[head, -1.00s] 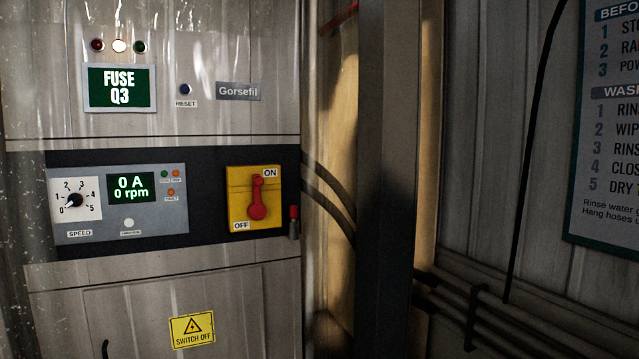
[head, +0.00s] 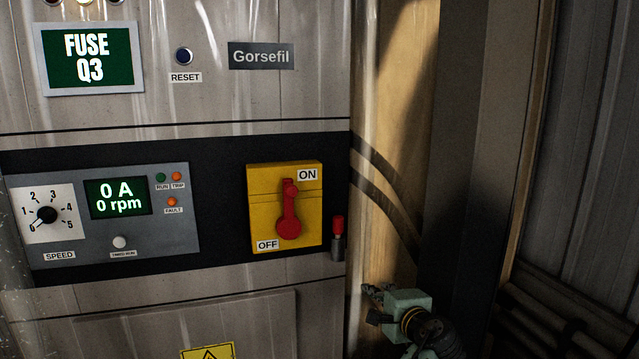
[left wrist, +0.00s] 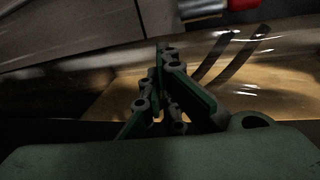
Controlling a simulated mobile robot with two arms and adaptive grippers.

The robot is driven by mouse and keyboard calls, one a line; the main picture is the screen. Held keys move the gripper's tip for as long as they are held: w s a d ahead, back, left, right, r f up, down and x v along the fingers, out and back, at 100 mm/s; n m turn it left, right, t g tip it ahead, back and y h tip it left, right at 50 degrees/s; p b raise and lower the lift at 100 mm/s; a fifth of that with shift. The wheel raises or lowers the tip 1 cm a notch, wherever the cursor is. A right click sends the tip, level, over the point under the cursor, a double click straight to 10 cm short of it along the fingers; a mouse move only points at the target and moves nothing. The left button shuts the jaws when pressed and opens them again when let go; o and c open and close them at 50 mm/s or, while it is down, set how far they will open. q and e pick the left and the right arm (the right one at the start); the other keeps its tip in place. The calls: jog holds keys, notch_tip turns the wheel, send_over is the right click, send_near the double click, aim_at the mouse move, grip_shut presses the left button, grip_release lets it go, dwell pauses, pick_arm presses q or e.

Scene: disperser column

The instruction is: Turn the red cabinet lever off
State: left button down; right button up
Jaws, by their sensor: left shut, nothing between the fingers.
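The red cabinet lever (head: 289,212) sits on a yellow plate (head: 265,215) on the cabinet front in the head view. The lever points up, with its knob end near the ON label (head: 307,174). The OFF label (head: 268,245) is at the plate's lower left. My left gripper (head: 372,292) is at the lower right of the head view, below and to the right of the lever, apart from it. In the left wrist view the left gripper's fingers (left wrist: 162,50) are together with nothing between them. My right gripper is not in view.
A small red-tipped cylinder (head: 338,238) sticks out just right of the plate. A control panel (head: 120,235) with a speed knob (head: 46,215) and a display reading 0 A, 0 rpm is left of the lever. Dark cables (head: 390,205) and a dark post (head: 465,190) stand to the right.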

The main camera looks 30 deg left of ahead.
pick_arm(q)
jog(key=s+a+r+n+g+y+p, duration=0.1)
jog(key=s+r+n+y, duration=0.15)
jog(key=r, duration=0.95)
jog(key=s+a+r+n+g+y+p, duration=0.15)
jog(key=s+r, duration=0.25)
jog(key=r, duration=0.8)
jog(key=w+a+p, duration=0.1)
jog(key=a+p, duration=0.5)
jog(key=a, duration=0.5)
jog(key=shift+w+a+f+y, duration=0.2)
jog(key=shift+w+f+y, duration=0.05)
jog(key=shift+y, duration=0.15)
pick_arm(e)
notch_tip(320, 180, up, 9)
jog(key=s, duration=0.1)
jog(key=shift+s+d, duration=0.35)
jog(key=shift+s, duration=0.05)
pick_arm(q)
jog(key=shift+w, duration=0.15)
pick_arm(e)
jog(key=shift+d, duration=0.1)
